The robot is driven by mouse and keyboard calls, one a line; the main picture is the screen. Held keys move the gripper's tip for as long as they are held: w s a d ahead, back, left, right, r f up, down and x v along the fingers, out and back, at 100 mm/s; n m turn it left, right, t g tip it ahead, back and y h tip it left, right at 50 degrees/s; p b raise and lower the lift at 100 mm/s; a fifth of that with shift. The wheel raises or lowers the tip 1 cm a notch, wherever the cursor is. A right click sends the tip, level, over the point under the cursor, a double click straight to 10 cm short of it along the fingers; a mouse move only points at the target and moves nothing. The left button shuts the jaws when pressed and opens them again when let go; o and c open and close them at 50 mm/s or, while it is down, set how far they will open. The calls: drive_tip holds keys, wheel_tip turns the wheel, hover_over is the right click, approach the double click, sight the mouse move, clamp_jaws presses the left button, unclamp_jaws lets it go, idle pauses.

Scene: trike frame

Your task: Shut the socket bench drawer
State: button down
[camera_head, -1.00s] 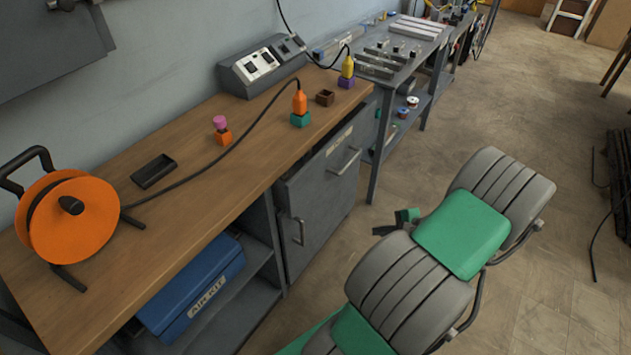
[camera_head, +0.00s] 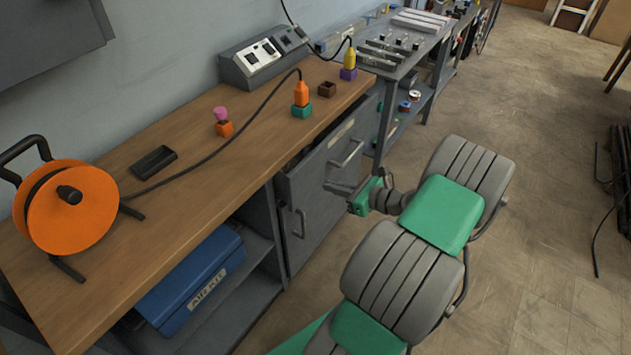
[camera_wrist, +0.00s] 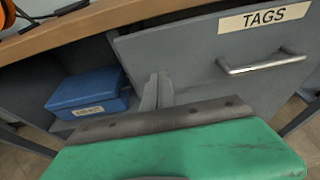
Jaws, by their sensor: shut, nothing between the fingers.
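The bench drawer has a grey front (camera_head: 318,168) with a metal handle (camera_head: 347,154) and stands part way out below the wooden top; a dark gap shows above its front edge. In the wrist view the drawer front (camera_wrist: 195,60) bears a TAGS label (camera_wrist: 264,18) and a bar handle (camera_wrist: 262,64). My gripper (camera_head: 330,187) is shut and empty, pointing at the drawer front below and left of the handle. Its fingers show in the wrist view (camera_wrist: 157,90) before the front's lower left part. I cannot tell whether they touch it.
A cupboard door with its own handle (camera_head: 299,222) lies below the drawer. A blue AIR KIT box (camera_head: 195,280) stands on the open shelf to the left. The bench top (camera_head: 225,165) carries an orange cable reel (camera_head: 95,215) and several plugs and sockets.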

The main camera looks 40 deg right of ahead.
sight(306, 172)
drive_tip(key=x, duration=0.3)
drive_tip(key=r+x, duration=0.1)
drive_tip(key=x, duration=0.1)
drive_tip(key=shift+w+a+f, duration=0.15)
drive_tip(key=shift+w+a, duration=0.05)
drive_tip(key=shift+w, duration=0.35)
drive_tip(key=shift+w+a+p, duration=0.3)
drive_tip(key=shift+w+p, duration=0.05)
drive_tip(key=shift+w, duration=0.45)
drive_tip(key=shift+w+a+p, duration=0.3)
drive_tip(key=shift+w, duration=0.5)
drive_tip(key=shift+w+a+p, duration=0.3)
drive_tip(key=shift+w+p, duration=0.05)
drive_tip(key=shift+w, duration=0.45)
drive_tip(key=shift+r, duration=0.25)
